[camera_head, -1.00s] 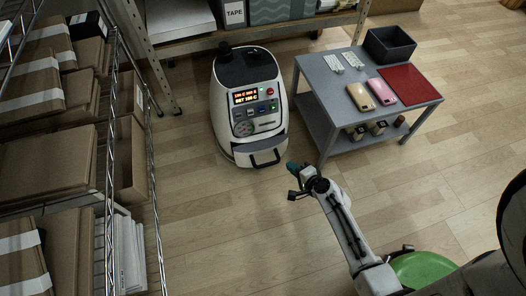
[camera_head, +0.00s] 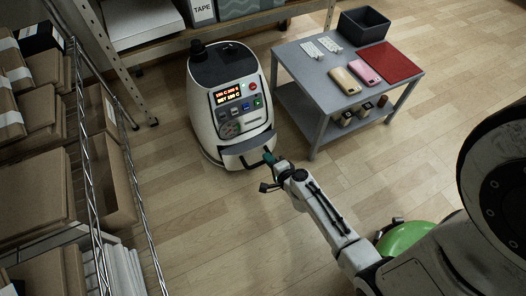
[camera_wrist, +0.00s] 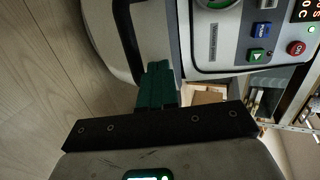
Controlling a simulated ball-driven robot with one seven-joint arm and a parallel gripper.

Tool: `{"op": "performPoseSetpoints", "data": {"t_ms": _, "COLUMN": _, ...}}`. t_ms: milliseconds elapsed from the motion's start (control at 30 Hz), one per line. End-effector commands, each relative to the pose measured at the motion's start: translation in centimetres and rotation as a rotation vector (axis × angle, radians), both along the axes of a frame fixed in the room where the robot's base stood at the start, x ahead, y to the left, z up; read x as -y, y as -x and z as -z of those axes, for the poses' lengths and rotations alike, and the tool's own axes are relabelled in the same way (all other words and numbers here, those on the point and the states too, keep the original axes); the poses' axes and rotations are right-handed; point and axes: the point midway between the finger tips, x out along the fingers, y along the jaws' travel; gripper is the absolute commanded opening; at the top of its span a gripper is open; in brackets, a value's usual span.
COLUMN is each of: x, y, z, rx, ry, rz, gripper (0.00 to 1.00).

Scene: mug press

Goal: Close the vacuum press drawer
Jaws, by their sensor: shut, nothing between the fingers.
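The vacuum press (camera_head: 228,95) is a white, rounded machine with a dark top and a lit red display, standing on the floor. Its drawer (camera_head: 235,150) is low at the front and has a dark handle. How far the drawer stands out is hard to tell. My gripper (camera_head: 268,157) is at the right front of the drawer. In the wrist view, the green fingers (camera_wrist: 157,82) are together and empty, close to the drawer front (camera_wrist: 152,32) and beside the dark handle (camera_wrist: 126,38). I cannot tell whether they touch.
A grey table (camera_head: 318,88) right of the press bears phone cases, a red sheet (camera_head: 388,62) and a dark bin (camera_head: 363,25). A wire rack with cardboard boxes (camera_head: 35,190) stands at the left. A shelf (camera_head: 150,45) is behind. The floor before the press is clear.

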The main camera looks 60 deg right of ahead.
Motion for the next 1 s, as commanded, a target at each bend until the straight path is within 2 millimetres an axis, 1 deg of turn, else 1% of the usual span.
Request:
{"op": "performPoseSetpoints", "data": {"t_ms": 33, "x": 0.5, "y": -0.8, "z": 0.1, "rx": 0.002, "ry": 0.0, "rz": 0.001, "gripper": 0.0}}
{"op": "performPoseSetpoints", "data": {"t_ms": 100, "x": 1.1, "y": -1.7, "z": 0.1, "rx": 0.001, "ry": 0.0, "rz": 0.001, "gripper": 0.0}}
{"op": "performPoseSetpoints", "data": {"t_ms": 233, "x": 1.7, "y": -2.9, "z": 0.2, "rx": 0.001, "ry": 0.0, "rz": 0.001, "gripper": 0.0}}
{"op": "performPoseSetpoints", "data": {"t_ms": 400, "x": 2.1, "y": -3.6, "z": 0.3, "rx": 0.0, "ry": 0.0, "rz": 0.001, "gripper": 0.0}}
{"op": "performPoseSetpoints", "data": {"t_ms": 767, "x": 2.2, "y": -3.7, "z": 0.4, "rx": 0.0, "ry": 0.0, "rz": 0.0, "gripper": 0.0}}
{"op": "performPoseSetpoints", "data": {"t_ms": 867, "x": 2.6, "y": -4.3, "z": 0.4, "rx": -0.001, "ry": 0.002, "rz": -0.001, "gripper": 0.0}}
{"op": "performPoseSetpoints", "data": {"t_ms": 1000, "x": 3.5, "y": -5.7, "z": 0.4, "rx": -0.001, "ry": 0.003, "rz": -0.001, "gripper": 0.0}}
